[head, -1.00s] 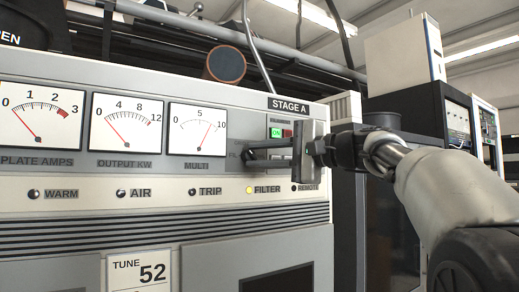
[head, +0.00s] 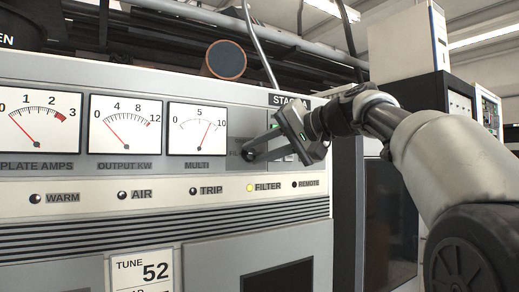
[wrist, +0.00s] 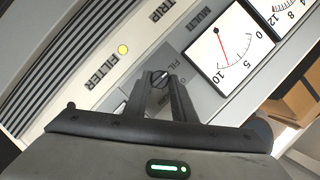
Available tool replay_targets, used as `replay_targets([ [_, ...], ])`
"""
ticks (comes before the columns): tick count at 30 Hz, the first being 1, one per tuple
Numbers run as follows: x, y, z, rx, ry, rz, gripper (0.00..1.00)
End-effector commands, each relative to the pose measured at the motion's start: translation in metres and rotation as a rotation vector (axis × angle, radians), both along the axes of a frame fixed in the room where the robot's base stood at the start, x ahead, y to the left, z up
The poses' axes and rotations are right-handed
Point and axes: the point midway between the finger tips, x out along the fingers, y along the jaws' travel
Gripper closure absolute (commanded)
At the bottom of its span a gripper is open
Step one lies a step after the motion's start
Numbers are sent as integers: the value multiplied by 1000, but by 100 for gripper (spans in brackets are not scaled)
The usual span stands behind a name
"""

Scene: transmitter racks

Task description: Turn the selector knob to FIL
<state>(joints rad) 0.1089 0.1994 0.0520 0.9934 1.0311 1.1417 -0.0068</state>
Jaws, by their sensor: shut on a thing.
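The selector knob (wrist: 159,79) is a small round knob with a light line across it, on the grey panel. In the wrist view it sits between the fingertips of my gripper (wrist: 160,84), which are shut on it. A partly covered label beginning "FIL" is beside the knob. In the head view my gripper (head: 250,153) reaches the panel from the right, right of the MULTI meter (head: 197,129), and its fingers hide the knob. The gripper body is tilted. I cannot tell which position the knob's line points to.
The OUTPUT KW meter (head: 126,124) and PLATE AMPS meter (head: 38,122) are to the left. Below is a row of lamps, with the FILTER lamp (head: 250,188) lit yellow. The STAGE A label (head: 290,101) is partly covered by my gripper. A dark rack (head: 388,210) stands at right.

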Motion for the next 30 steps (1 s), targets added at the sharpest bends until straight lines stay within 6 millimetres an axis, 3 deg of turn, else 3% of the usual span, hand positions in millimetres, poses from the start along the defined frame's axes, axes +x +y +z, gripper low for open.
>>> replay_targets([
  [19, 0, 0, -2, -41, -22, 1, 99],
  [20, 0, 0, -2, -41, -22, 1, 71],
  [22, 0, 0, -2, -40, -22, 1, 60],
  [30, 0, 0, 0, -39, -25, 0, 58],
])
